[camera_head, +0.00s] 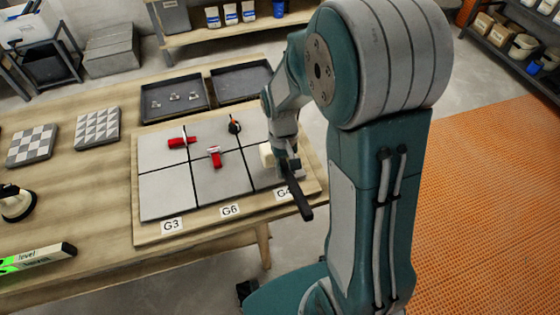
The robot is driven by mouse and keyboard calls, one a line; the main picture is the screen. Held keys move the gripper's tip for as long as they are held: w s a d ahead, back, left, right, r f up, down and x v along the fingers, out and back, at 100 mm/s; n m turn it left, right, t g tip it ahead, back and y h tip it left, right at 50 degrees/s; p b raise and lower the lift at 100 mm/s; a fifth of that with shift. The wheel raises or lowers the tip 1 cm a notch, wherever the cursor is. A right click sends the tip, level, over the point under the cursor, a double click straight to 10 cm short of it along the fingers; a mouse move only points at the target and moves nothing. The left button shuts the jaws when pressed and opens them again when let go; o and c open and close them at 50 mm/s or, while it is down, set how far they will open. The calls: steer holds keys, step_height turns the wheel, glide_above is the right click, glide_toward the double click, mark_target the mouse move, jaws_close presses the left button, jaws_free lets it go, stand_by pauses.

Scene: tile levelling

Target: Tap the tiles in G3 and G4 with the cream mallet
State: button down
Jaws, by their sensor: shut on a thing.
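The cream mallet's head (267,155) shows beside my gripper (288,166), over the right side of the tile board. Its dark handle (304,205) sticks out toward the front, past the G4 label. My gripper is shut on the mallet; its fingers are partly hidden. The grey G3 tile (167,192) lies at the front left behind its label (171,226). The G4 tile (262,179) lies at the front right, partly covered by my gripper and the mallet. Whether the mallet head touches a tile I cannot tell.
Two red pieces (182,142) (214,157) and an orange-black piece (234,125) stand at the tile joints. Two dark trays (147,112) (242,96) lie behind the board. Patterned tiles (32,145) (97,128), a suction cup (14,203) and a level (38,259) lie left.

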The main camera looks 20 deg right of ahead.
steer(key=shift+d+f, duration=0.25)
steer(key=shift+f, duration=0.75)
steer(key=shift+a+f, duration=0.45)
steer(key=shift+a, duration=0.25)
steer(key=shift+a+r, duration=0.1)
steer(key=shift+a, duration=0.15)
steer(key=r, duration=0.2)
steer(key=d+r, duration=0.1)
steer(key=r, duration=0.1)
steer(key=shift+d+r, duration=0.15)
steer(key=shift+r, duration=0.05)
steer(key=shift+a, duration=0.35)
step_height(320, 180, down, 5)
steer(key=shift+a, duration=0.15)
steer(key=shift+r, duration=0.2)
steer(key=r, duration=0.4)
steer(key=shift+w+d, duration=0.1)
steer(key=shift+d, duration=0.15)
steer(key=shift+a+r, duration=0.2)
steer(key=shift+r, duration=0.3)
steer(key=shift+d, duration=0.1)
